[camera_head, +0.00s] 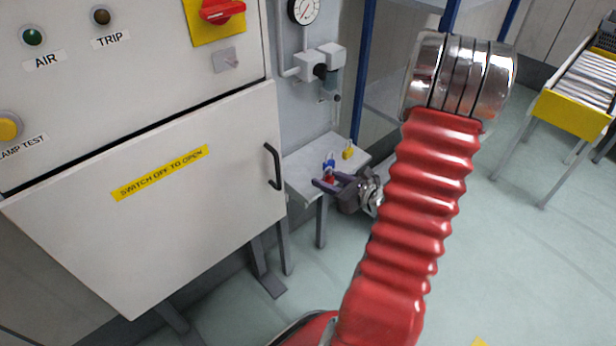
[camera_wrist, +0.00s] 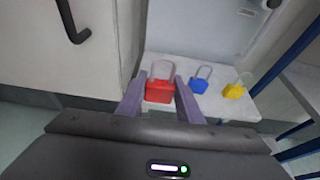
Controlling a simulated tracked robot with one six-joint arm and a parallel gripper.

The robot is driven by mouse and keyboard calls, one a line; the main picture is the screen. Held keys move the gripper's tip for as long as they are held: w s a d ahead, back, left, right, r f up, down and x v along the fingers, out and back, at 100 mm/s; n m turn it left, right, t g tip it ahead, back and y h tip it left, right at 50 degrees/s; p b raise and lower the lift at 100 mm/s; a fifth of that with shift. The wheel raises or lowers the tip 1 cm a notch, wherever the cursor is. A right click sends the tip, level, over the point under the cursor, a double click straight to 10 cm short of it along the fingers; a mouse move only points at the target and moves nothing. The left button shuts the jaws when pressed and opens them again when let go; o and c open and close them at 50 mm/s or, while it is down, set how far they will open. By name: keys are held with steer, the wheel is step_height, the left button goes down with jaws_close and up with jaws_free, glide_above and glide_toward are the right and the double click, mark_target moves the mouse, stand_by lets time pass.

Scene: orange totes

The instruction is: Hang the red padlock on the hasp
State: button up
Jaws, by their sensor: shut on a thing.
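The red padlock (camera_wrist: 159,92) is between my gripper's two purple fingers in the wrist view, with its shackle pointing up. My gripper (camera_wrist: 160,86) is shut on its body, at the white shelf. In the head view the red padlock (camera_head: 330,178) is small and partly hidden by my gripper (camera_head: 326,180). Whether it still touches the shelf I cannot tell. A small grey plate with a raised part (camera_head: 228,60), which looks like the hasp, is on the cabinet front below a red rotary switch (camera_head: 222,9).
A blue padlock (camera_wrist: 199,82) and a yellow padlock (camera_wrist: 234,90) stand to the right on the white shelf (camera_head: 300,166). The cabinet door handle (camera_head: 273,166) sticks out left of the shelf. A gauge and pipe unit (camera_head: 320,64) is above the shelf.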

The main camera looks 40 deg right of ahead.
steer(key=shift+s, duration=1.1)
steer(key=shift+s, duration=0.1)
